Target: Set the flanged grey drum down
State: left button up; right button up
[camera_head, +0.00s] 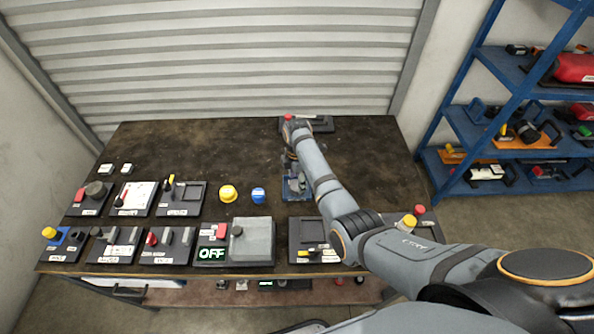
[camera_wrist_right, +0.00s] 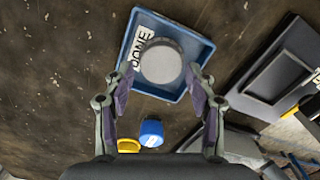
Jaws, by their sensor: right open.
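The grey drum (camera_wrist_right: 161,63) shows in the right wrist view as a round, pale grey top. It sits inside a blue tray (camera_wrist_right: 197,42) marked with a white DONE label. The tray also shows in the head view (camera_head: 285,197), mostly under my right gripper (camera_head: 296,182). In the wrist view the right gripper (camera_wrist_right: 160,82) is open, with one fingertip on each side of the drum's near part. I cannot tell whether the fingers touch it. The drum's lower part and any flange are hidden from above. My left gripper is not in view.
A yellow round part (camera_head: 228,193) and a blue one (camera_head: 258,195) stand left of the tray. Several black fixture boards line the table's (camera_head: 220,150) left and front. A dark board (camera_head: 320,125) lies at the back. The table's middle back is clear.

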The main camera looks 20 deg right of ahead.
notch_tip(320, 180, up, 10)
jog(key=shift+r, duration=0.25)
dwell(0.4)
